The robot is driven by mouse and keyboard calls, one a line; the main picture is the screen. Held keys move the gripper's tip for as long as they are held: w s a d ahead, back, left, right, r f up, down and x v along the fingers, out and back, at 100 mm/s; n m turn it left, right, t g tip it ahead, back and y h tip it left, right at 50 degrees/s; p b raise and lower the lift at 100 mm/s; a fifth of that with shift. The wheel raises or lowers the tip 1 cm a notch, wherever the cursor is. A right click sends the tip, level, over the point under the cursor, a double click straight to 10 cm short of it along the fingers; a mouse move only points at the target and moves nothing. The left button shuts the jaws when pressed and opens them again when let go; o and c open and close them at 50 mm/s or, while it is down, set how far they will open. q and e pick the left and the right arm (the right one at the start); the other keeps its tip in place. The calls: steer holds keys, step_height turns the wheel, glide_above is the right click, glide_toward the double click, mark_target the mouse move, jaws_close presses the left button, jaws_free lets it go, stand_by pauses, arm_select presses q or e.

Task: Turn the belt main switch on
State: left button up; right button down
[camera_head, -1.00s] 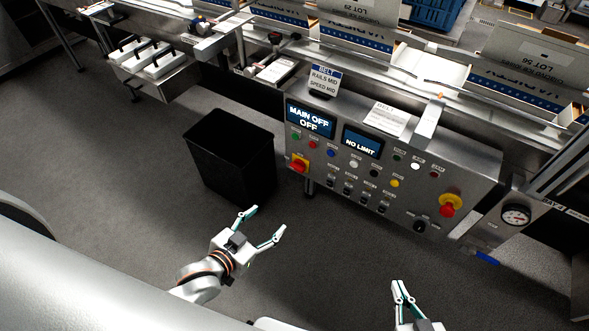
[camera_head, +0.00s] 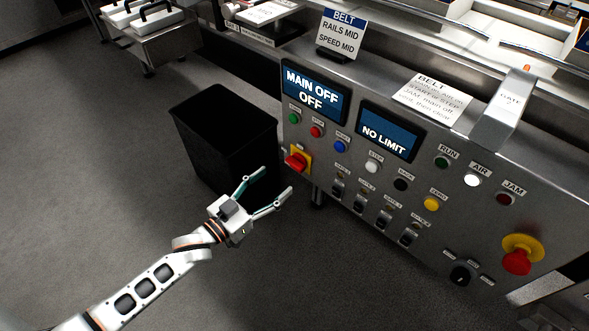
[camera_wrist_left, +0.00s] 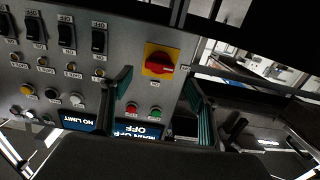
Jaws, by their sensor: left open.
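The belt main switch (camera_head: 297,161) is a red rotary handle on a yellow plate, at the left end of the steel control panel (camera_head: 330,158). It also shows in the left wrist view (camera_wrist_left: 160,63), upper middle, lying between the lines of the two fingers. The display (camera_head: 315,93) above it reads "MAIN OFF / OFF". My left gripper (camera_head: 270,188) is open and empty, below and left of the switch, apart from it in the head view. In the wrist view its fingers (camera_wrist_left: 157,105) are spread wide. My right gripper is not in view.
A black bin (camera_head: 222,140) stands on the floor just left of the panel, behind my left gripper. A red emergency stop (camera_head: 517,257) on yellow sits at the panel's right. Buttons (camera_head: 340,146) and toggles are close to the switch. The floor at left is clear.

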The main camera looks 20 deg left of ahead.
mark_target(292, 167)
arm_select(q)
steer(key=shift+b+x, duration=1)
steer(key=shift+x, duration=2.85)
steer(key=c, duration=1.1)
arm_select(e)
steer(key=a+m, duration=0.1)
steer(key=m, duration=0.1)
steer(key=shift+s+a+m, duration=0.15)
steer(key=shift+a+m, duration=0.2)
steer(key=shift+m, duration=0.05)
